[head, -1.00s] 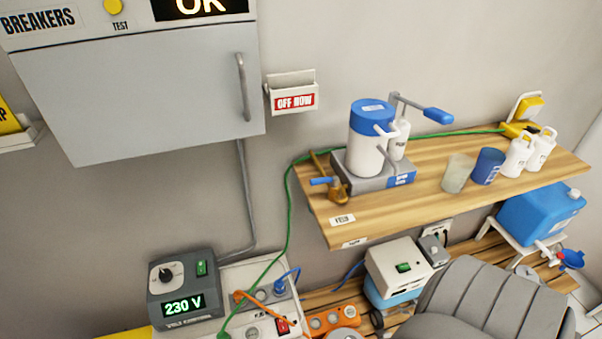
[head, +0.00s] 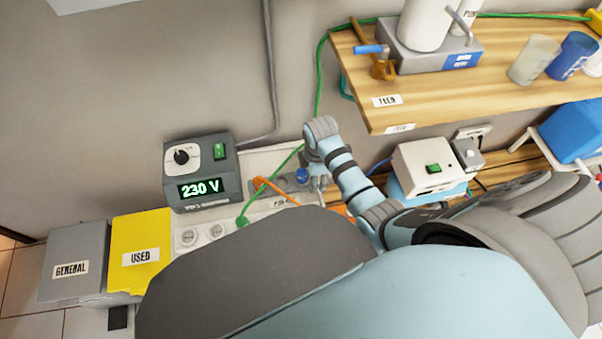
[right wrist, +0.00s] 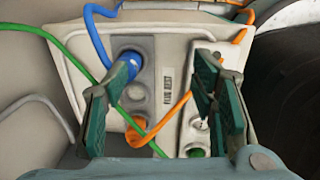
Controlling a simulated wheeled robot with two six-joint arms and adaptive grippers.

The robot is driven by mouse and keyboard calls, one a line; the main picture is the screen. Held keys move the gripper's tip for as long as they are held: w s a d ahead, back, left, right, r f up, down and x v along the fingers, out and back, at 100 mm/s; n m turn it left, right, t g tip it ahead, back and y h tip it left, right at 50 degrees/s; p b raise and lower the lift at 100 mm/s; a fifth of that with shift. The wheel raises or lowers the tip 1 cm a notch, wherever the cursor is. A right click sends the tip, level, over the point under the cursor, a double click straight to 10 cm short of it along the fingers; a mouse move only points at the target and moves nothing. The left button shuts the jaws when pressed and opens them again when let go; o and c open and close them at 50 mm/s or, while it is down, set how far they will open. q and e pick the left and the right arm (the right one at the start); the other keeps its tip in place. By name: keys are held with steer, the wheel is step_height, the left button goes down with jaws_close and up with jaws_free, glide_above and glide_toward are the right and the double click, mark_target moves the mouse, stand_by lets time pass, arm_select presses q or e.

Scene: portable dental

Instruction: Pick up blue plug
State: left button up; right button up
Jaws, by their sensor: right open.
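The blue plug (right wrist: 127,61) stands in a grey socket block in the right wrist view, with a blue cord looping from it. It also shows small in the head view (head: 302,175), beside my right gripper (head: 316,175). In the right wrist view my right gripper (right wrist: 168,72) is open, with its dark green fingers apart. The left finger in that view partly overlaps the plug, and I cannot tell if they touch. An orange plug (right wrist: 136,136) with an orange cord sits nearer. My left gripper is out of view.
A green cord (right wrist: 70,62) crosses the socket panel. A 230 V unit (head: 203,170) stands left of the sockets. The wooden shelf (head: 430,95) overhangs at the right. A yellow USED bin (head: 141,250) and a grey GENERAL bin (head: 75,260) stand at the left.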

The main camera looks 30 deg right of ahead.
steer(key=w+a+r+n+g, duration=0.1)
steer(key=w+a+r+n, duration=0.1)
steer(key=w+r+n, duration=0.45)
steer(key=b, duration=0.5)
glide_above(302, 170)
steer(key=f, duration=0.6)
steer(key=shift+w+a, duration=0.2)
steer(key=shift+a, duration=0.15)
step_height(302, 170, down, 4)
steer(key=shift+r+b, duration=0.2)
steer(key=shift+b, duration=0.55)
steer(key=f+b, duration=0.2)
steer(key=f, duration=0.1)
steer(key=f+b, duration=0.1)
steer(key=shift+s+d+f, duration=0.25)
steer(key=shift+s, duration=0.05)
steer(key=shift+f, duration=0.1)
steer(key=shift+c, duration=0.6)
steer(key=shift+r, duration=0.2)
jaws_close()
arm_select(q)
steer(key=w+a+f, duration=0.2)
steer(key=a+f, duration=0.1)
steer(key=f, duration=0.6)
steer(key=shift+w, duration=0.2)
